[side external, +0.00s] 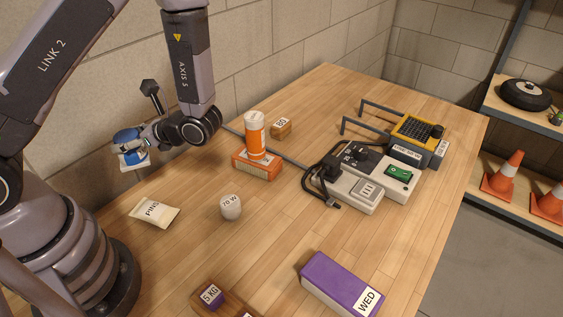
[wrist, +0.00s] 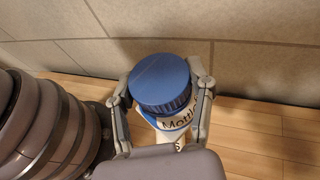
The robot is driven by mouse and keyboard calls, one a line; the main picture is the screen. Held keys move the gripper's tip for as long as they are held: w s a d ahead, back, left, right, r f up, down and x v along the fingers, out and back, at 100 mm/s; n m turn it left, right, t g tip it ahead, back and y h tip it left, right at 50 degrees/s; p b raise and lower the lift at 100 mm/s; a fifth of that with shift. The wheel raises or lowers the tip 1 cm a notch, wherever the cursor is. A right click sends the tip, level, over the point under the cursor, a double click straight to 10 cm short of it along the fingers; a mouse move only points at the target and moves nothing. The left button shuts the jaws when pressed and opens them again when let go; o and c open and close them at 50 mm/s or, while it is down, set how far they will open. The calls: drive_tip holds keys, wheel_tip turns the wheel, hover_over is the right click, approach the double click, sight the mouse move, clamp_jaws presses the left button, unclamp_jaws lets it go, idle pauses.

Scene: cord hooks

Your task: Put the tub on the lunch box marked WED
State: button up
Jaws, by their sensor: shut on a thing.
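The tub, white with a blue lid, is in my gripper (side external: 137,147) at the left of the side view, up in the air near the wall. In the wrist view the tub's ribbed blue lid (wrist: 160,85) faces the camera, and a label starting "Mottl" shows below it, partly cut off. My gripper's two fingers (wrist: 163,98) press on either side of the tub. The purple lunch box marked WED (side external: 333,281) lies on the table at the front right, well away from my gripper. Its purple top looks bare.
A PINS packet (side external: 154,211) and a 70 W pot (side external: 230,207) are on the table. An orange bottle (side external: 255,135) stands on an orange box (side external: 257,165). A power strip (side external: 360,176) with cord and a yellow-grey device (side external: 412,140) are farther back. A 5 KG block (side external: 212,295) is in front.

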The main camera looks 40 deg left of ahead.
drive_tip(key=s+d+n+g+h, duration=0.7)
drive_tip(key=s+d+n, duration=0.1)
drive_tip(key=d, duration=0.2)
drive_tip(key=d+r+n+g+h, duration=0.1)
drive_tip(key=d+n+h, duration=0.75)
drive_tip(key=d, duration=0.55)
drive_tip(key=n+t+h, duration=0.5)
drive_tip(key=n+h, duration=0.2)
drive_tip(key=h, duration=0.1)
hover_over(342, 283)
wheel_tip(342, 283, down, 7)
drive_tip(key=shift+s+r, duration=0.1)
drive_tip(key=shift+r, duration=0.05)
drive_tip(key=shift+f, duration=1.65)
drive_tip(key=shift+f, duration=0.1)
